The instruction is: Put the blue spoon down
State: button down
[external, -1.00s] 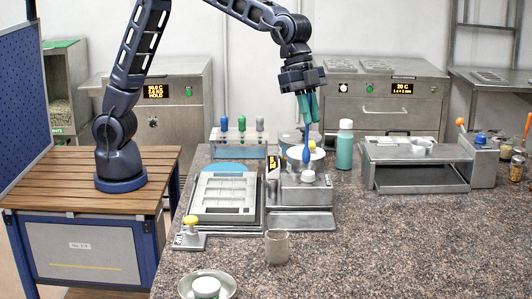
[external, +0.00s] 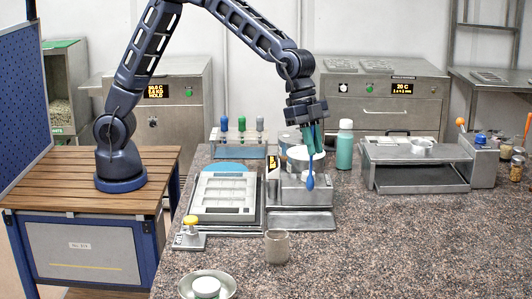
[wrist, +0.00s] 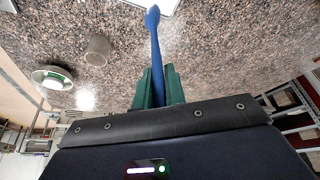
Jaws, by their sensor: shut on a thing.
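The blue spoon (external: 310,182) hangs bowl-down from my gripper (external: 313,143), whose teal fingers are shut on its handle. In the external view its bowl shows in front of the grey metal unit (external: 288,195); I cannot tell whether it touches anything. In the wrist view the spoon (wrist: 154,38) points away from the fingers (wrist: 153,88), with its bowl near the top edge, by a pale surface.
A tray mould (external: 222,196) lies left of the metal unit. A teal bottle (external: 344,148) stands to the right. A grey-brown cup (external: 277,247) and a dish (external: 184,287) stand in front. The speckled counter (external: 400,245) is clear at front right.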

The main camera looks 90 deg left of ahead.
aim_at(312, 178)
notch_tip(312, 178, down, 10)
jog(key=shift+r, duration=0.1)
dwell(0.4)
jog(key=c, duration=1.5)
grip_release()
jog(key=shift+f, duration=0.2)
jog(key=shift+o, duration=0.2)
jog(key=shift+r, duration=0.1)
